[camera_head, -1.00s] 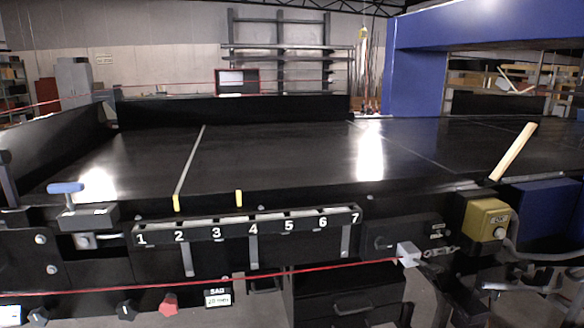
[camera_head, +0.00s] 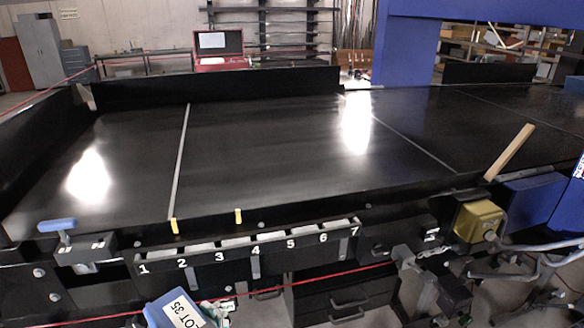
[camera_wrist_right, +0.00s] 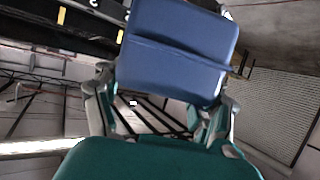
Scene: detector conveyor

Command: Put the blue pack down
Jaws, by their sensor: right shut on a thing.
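The blue pack (camera_head: 172,308) shows at the bottom of the head view with a white "LOT 35" label, tilted and cut off by the frame edge. It appears in front of and below the numbered rack (camera_head: 250,247) with slots 1 to 7. In the right wrist view the blue pack (camera_wrist_right: 178,55) fills the upper middle. My right gripper (camera_wrist_right: 166,98) is shut on it, one finger on each side. In the head view the gripper is mostly hidden or out of frame.
The black conveyor bed (camera_head: 270,150) behind the rack is clear, with a low wall at the back. A red cord (camera_head: 330,275) runs below the rack. A blue-handled clamp (camera_head: 57,225) stands at the left, and a yellow box (camera_head: 478,220) with a wooden stick (camera_head: 510,152) at the right.

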